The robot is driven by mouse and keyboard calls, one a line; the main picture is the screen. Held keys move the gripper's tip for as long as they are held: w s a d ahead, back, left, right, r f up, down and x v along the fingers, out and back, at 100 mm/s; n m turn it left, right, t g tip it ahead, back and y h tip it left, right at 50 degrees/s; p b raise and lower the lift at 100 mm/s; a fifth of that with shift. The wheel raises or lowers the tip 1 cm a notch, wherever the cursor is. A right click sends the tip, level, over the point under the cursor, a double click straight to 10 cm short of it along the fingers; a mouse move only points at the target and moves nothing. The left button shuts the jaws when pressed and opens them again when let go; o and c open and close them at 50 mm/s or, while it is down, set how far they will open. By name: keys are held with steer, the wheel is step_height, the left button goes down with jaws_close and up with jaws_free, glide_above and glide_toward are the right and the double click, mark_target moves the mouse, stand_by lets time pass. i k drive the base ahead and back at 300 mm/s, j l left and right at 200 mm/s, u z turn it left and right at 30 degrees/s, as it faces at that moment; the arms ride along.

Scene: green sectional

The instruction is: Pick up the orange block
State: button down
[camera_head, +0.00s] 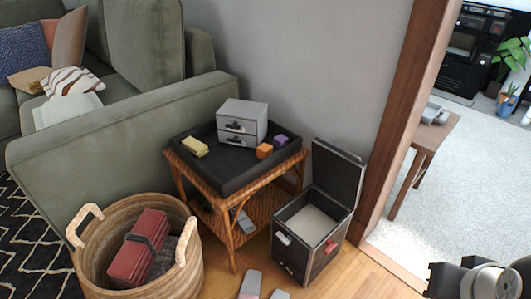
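The orange block (264,151) is a small cube in the black tray (217,172) on the wicker side table (236,201). It sits at the tray's right side, in front of the grey drawer box. A purple block (280,141) is just behind it to the right. A dark and grey end part of my arm (480,280) shows at the bottom right corner, cut off by the frame. It is well away from the orange block. I cannot make out fingertips or whether my gripper is open or shut.
The tray also holds a grey drawer box (242,121) and yellow item (194,147). An open-lidded dark box (312,232) stands right of the table. A wicker basket (138,250) is front left, a green sofa (120,130) behind. Small grey items (250,285) lie at the bottom edge.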

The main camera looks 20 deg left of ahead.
mark_target(264, 150)
steer(key=i+u, duration=0.15)
steer(key=u, duration=1.15)
steer(key=i+l+u, duration=0.25)
steer(key=l+u, duration=0.2)
steer(key=i+l+u, duration=0.25)
steer(key=l, duration=0.2)
steer(key=l+u, duration=0.25)
steer(key=i+l, duration=0.1)
steer(key=l, duration=0.3)
steer(key=i+l, duration=0.1)
steer(key=l, duration=0.3)
